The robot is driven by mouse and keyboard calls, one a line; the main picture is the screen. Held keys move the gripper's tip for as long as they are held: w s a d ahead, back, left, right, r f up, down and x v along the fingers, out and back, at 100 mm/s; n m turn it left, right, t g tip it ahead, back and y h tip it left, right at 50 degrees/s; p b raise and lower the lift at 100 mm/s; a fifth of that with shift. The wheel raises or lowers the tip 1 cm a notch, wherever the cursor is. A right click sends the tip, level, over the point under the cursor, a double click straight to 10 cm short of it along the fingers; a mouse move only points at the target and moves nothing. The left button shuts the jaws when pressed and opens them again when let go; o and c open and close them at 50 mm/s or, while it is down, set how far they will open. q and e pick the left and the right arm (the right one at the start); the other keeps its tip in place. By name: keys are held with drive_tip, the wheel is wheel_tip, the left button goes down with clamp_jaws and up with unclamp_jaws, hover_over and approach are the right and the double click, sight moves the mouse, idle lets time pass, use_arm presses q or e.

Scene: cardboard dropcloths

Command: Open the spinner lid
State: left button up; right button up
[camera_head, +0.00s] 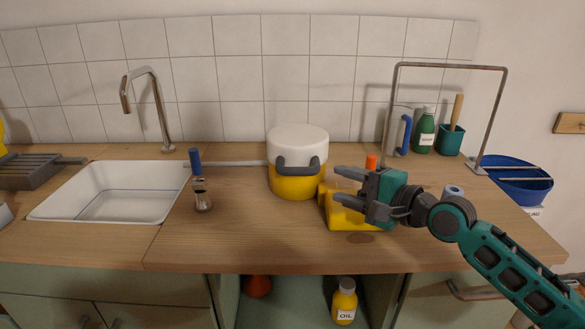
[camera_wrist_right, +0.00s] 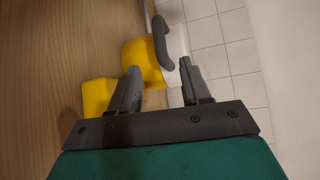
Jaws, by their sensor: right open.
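The spinner stands upright on the wooden counter, with a yellow bowl (camera_head: 293,186) and a white lid (camera_head: 297,140) on top of it. A dark grey handle (camera_head: 298,168) sits across the front of the lid. In the right wrist view the handle (camera_wrist_right: 161,40) and yellow bowl (camera_wrist_right: 141,62) show beyond the fingers. My right gripper (camera_head: 338,189) is open and empty, to the right of the spinner and apart from it, with its fingers pointing left. It also shows in the wrist view (camera_wrist_right: 160,88). My left gripper is not in view.
A yellow block-like object (camera_head: 350,216) lies below my right gripper, right of the spinner. The sink (camera_head: 110,192) is further left. A metal frame (camera_head: 450,66) rises behind my right arm. Counter in front of the spinner is clear.

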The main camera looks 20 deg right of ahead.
sight(307, 173)
drive_tip(key=b+x, duration=0.1)
drive_tip(key=x, duration=1.1)
drive_tip(key=shift+w, duration=0.2)
drive_tip(key=shift+c, duration=0.4)
clamp_jaws()
